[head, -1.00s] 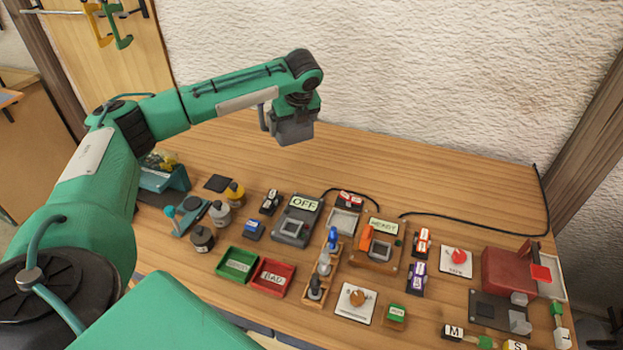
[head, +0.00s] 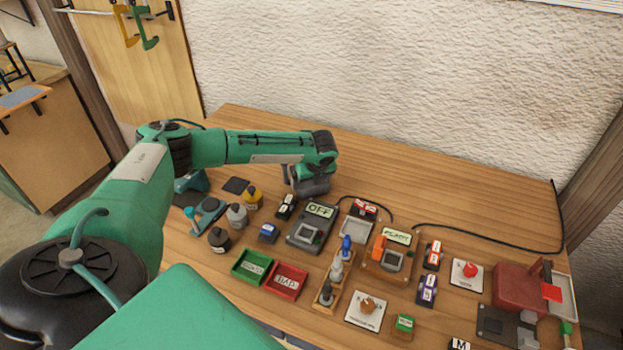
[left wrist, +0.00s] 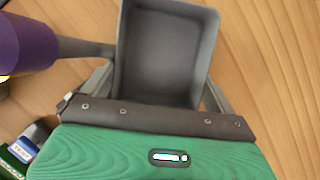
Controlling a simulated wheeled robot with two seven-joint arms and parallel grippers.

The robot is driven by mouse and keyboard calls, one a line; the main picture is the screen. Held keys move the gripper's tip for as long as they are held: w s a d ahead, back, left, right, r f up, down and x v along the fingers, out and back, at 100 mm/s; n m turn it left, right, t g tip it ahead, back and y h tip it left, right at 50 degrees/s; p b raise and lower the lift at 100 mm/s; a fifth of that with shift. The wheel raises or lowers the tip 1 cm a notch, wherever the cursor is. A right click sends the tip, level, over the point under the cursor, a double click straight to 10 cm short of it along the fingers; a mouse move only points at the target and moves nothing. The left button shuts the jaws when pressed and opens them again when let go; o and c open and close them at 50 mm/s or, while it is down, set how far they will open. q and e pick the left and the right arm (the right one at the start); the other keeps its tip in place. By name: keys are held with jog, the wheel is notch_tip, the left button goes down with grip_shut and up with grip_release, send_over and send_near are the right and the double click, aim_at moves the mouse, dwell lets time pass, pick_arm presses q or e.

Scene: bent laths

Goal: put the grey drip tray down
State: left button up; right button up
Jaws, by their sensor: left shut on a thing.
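The grey drip tray (left wrist: 165,60) is a dark grey, open, rectangular tray, empty inside. My left gripper (left wrist: 160,88) is shut on it, with the grey fingers at its near end. In the head view, the tray (head: 312,187) hangs low under my left gripper (head: 300,172), behind the device marked OFF. I cannot tell whether its underside touches the wooden table (head: 420,190). My right gripper is not in view.
The OFF device (head: 312,225) stands just in front of the tray. A small dark pad (head: 236,185) and a yellow-topped bottle (head: 252,198) are to its left. A black cable (head: 375,205) runs to its right. Bare table lies behind and to the right.

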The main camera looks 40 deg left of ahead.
pick_arm(q)
jog(key=shift+f, duration=0.1)
jog(key=o, duration=0.8)
